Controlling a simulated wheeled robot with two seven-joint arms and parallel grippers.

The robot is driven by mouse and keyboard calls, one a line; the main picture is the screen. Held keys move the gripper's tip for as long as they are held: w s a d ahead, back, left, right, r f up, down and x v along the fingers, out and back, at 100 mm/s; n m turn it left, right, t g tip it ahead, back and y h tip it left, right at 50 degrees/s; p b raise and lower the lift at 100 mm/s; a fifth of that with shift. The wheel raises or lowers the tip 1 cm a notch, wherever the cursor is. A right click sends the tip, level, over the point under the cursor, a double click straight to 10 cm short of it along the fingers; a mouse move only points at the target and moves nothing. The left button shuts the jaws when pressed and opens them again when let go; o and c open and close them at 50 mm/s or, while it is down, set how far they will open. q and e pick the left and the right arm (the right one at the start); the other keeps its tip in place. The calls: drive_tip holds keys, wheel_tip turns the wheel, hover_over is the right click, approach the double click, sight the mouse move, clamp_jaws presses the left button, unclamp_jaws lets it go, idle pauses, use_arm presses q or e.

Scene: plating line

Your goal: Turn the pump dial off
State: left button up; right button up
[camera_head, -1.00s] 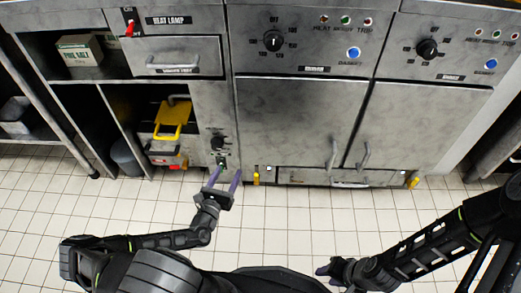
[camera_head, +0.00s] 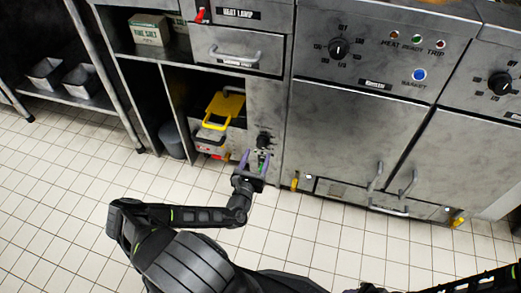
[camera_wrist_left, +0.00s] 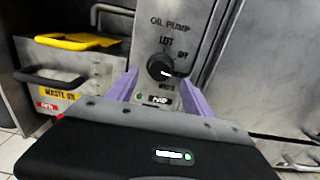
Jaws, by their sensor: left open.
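The pump dial (camera_wrist_left: 160,66) is a round black knob on a grey panel marked OIL PUMP, with LEFT above it and OFF to its upper right. Its white mark points right and slightly down, not at OFF. In the head view the dial (camera_head: 263,140) is low on the cabinet front. My left gripper (camera_head: 255,160) is open, its purple fingers just below the dial. In the left wrist view the fingers (camera_wrist_left: 160,84) stand either side of the dial's lower area, with nothing between them; I cannot tell whether they touch the panel. My right gripper is out of view.
A yellow-handled waste oil container (camera_wrist_left: 75,75) sits in the bay left of the panel. Cabinet doors with handles (camera_head: 375,177) are to the right. A red switch (camera_head: 201,14) and a heater dial (camera_head: 338,48) are higher up. The tiled floor (camera_head: 70,170) is clear.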

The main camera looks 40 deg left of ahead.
sight(261, 147)
use_arm(q)
drive_tip(key=b+x, duration=0.1)
drive_tip(key=x, duration=0.3)
drive_tip(key=shift+f, duration=0.1)
drive_tip(key=shift+w+a, duration=0.15)
drive_tip(key=shift+w, duration=0.15)
drive_tip(key=shift+c, duration=0.3)
clamp_jaws()
drive_tip(key=shift+r, duration=0.2)
